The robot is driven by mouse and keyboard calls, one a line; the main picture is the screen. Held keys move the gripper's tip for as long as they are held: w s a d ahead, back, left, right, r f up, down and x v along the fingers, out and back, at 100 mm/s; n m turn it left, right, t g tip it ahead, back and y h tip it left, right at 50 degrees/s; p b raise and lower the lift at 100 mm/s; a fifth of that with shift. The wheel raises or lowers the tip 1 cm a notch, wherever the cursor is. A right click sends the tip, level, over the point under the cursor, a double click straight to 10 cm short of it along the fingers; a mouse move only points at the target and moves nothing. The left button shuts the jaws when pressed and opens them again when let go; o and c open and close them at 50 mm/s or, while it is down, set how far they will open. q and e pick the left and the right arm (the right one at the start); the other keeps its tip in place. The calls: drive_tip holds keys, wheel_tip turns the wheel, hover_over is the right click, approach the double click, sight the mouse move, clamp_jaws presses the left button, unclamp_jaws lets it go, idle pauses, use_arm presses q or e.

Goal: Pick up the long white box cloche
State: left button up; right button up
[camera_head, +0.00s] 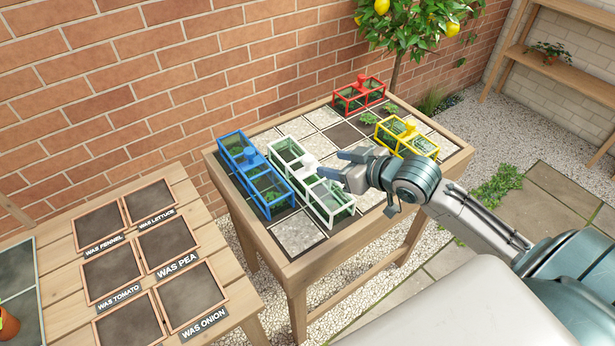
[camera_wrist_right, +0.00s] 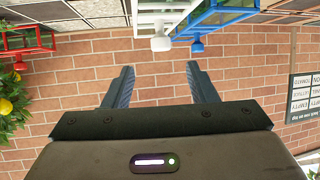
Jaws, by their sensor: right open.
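The long white box cloche (camera_head: 308,163) is a white-framed, clear-sided box with a white knob on top, standing on the tiled table between the blue and yellow ones. My right gripper (camera_head: 333,165) is open and empty at the cloche's right side, close to its knob; I cannot tell whether it touches. In the right wrist view the picture is upside down. There the open fingers (camera_wrist_right: 160,85) have only brick wall between them, and the white cloche (camera_wrist_right: 161,20) with its knob shows at the top, apart from the fingers. My left gripper is not in view.
A long blue cloche (camera_head: 254,170) stands close on the white one's left. A yellow cloche (camera_head: 407,136) and a red cloche (camera_head: 359,93) stand to the right and behind. The wooden table (camera_head: 362,236) has free tiles in front. A lemon tree (camera_head: 408,25) rises behind.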

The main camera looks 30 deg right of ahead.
sight(310, 159)
drive_tip(key=x, duration=0.3)
drive_tip(key=shift+x, duration=1.15)
drive_tip(key=shift+p+x, duration=0.5)
drive_tip(key=shift+x, duration=1.75)
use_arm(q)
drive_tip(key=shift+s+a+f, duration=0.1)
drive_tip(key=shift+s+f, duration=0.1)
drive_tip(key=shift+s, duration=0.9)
use_arm(e)
drive_tip(key=shift+s, duration=0.1)
drive_tip(key=shift+c, duration=0.4)
clamp_jaws()
